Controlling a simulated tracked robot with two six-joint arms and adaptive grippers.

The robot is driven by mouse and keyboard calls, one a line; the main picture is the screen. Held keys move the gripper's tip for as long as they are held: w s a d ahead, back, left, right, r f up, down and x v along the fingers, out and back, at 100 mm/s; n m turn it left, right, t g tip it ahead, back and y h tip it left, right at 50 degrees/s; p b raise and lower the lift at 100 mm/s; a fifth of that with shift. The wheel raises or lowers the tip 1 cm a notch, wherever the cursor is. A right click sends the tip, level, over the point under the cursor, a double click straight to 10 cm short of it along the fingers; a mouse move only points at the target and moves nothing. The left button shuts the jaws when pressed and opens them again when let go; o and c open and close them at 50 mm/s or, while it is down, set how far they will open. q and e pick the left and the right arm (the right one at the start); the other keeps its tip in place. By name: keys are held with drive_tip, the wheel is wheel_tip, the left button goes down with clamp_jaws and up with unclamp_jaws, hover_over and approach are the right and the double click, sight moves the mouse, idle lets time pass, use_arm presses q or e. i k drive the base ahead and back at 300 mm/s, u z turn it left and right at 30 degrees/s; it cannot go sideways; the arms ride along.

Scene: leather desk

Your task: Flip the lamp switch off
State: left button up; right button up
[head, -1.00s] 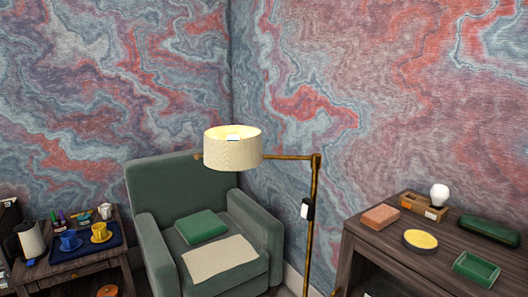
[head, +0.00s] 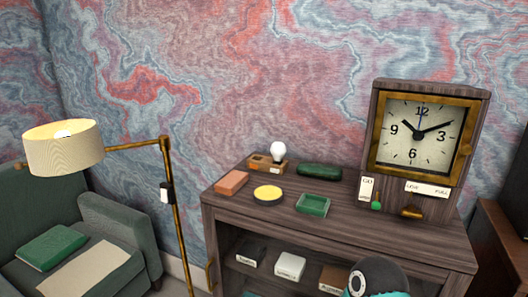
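The floor lamp has a cream drum shade (head: 62,151) at the left, hung on a brass arm from a brass pole (head: 177,240). The inside of the shade looks bright yellow around a white bulb. The position of the switch cannot be told at this size. Neither of my gripper's fingers shows in the head view.
A green armchair (head: 120,230) stands behind the lamp at left. A dark wooden shelf unit (head: 350,235) stands right of the pole, bearing a brick, a yellow dish, a loose-looking bulb (head: 278,152) on a block, green boxes and a large clock (head: 418,135). Labelled boxes lie inside.

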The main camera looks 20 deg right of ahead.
sight(164, 192)
drive_tip(key=k, duration=0.55)
drive_tip(key=u, duration=0.5)
drive_tip(key=i, duration=1.15)
